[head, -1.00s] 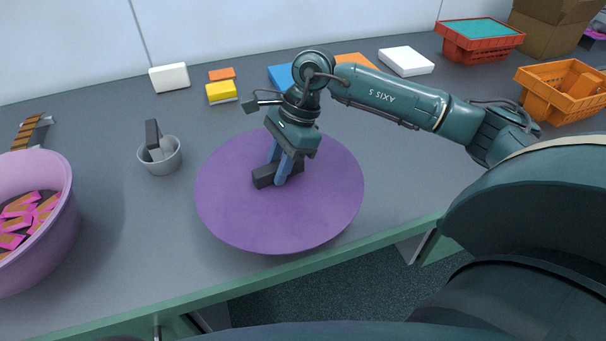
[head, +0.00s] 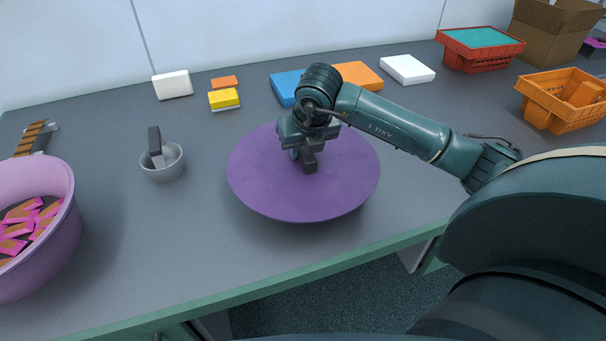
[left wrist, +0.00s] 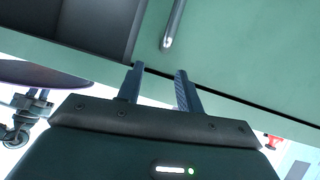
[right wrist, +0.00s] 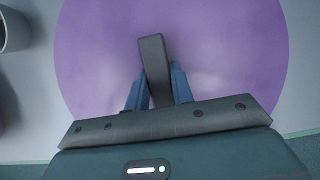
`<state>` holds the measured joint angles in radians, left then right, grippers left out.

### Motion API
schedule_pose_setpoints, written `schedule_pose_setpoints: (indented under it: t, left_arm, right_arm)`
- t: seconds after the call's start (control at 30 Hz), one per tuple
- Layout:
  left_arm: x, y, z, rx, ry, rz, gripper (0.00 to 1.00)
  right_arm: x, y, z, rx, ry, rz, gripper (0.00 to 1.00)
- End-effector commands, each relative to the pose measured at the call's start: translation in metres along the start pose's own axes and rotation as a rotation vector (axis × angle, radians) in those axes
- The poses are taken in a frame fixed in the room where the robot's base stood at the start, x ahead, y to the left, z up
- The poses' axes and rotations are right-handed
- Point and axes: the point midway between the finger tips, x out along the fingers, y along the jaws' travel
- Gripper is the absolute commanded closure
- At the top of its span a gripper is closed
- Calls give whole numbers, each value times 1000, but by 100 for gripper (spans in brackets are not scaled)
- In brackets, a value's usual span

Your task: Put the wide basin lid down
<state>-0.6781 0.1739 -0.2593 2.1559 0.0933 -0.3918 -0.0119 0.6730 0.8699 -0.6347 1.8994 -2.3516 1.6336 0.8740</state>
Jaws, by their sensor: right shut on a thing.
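The wide basin lid (head: 270,190) is a large purple disc with a dark bar handle (head: 309,164). It is over the grey worktop in the middle of the head view; whether it touches the top I cannot tell. My right gripper (head: 301,155) is above the lid and shut on its handle. In the right wrist view, the blue fingers close on the dark handle (right wrist: 152,60), with the purple lid (right wrist: 220,60) behind. My left gripper (left wrist: 160,85) shows in the left wrist view, fingers apart and empty, facing a green cabinet front.
A pink basin (head: 62,225) with pink-and-brown pieces stands at the left. A small grey pot (head: 163,165) sits between it and the lid. Boxes, including a blue one (head: 287,86), line the back. An orange basket (head: 545,112) and a red crate (head: 480,55) are at right.

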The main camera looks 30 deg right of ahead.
Motion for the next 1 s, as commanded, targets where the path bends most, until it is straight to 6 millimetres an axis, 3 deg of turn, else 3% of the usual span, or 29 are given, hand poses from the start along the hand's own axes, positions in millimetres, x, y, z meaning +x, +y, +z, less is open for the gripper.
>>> schedule_pose_setpoints:
  t: [0.1, 0.5, 0.8, 0.83, 1.0]
  left_arm:
    - [0, 0, 0, 2, -1, 0, 64]
    - [-1, 0, 0, 4, -4, -1, 64]
    - [0, 0, 1, 5, -4, 0, 64]
    - [0, 0, 1, 4, -4, 0, 64]
    - [0, 0, 1, 4, -4, 0, 64]
  right_arm:
    - [18, 0, -8, -2, 2, 1, 100]
    - [57, 0, -24, -3, 2, 0, 100]
    - [61, 0, -25, -4, -1, 2, 100]
    - [62, 0, -26, -4, 0, 2, 76]
    - [61, 0, -25, -4, 0, 2, 62]
